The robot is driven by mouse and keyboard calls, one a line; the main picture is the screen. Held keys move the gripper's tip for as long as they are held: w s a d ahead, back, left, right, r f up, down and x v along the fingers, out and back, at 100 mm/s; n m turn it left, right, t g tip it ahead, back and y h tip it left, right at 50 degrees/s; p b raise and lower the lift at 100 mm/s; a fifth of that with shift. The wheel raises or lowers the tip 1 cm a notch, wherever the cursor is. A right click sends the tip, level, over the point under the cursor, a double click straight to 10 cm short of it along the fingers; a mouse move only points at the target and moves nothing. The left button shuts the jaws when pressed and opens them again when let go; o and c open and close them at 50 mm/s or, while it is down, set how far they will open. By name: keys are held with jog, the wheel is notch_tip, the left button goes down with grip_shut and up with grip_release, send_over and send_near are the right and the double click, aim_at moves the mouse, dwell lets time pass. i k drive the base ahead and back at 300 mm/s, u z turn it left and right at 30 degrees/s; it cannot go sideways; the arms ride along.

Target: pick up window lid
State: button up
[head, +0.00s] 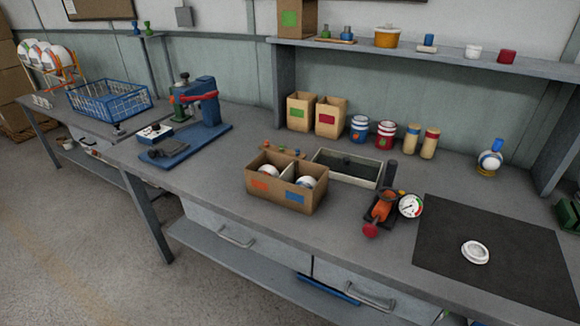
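A small round white piece with a raised ring (475,252), which looks like the window lid, lies flat on the black mat (530,262) at the right of the workbench. It lies alone, with bare mat around it. From this distance I cannot tell whether its middle is clear or open. My gripper is not in view.
A pressure gauge (410,206) and an orange tool with a red knob (380,208) stand left of the mat. A divided cardboard box (262,190) with white balls and a grey tray (378,180) sit mid-bench. A blue press (205,112) stands further left. A ball on a stand (489,160) is behind the mat.

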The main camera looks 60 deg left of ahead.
aim_at(364, 172)
jog(key=u, duration=1.5)
jog(key=i, duration=1)
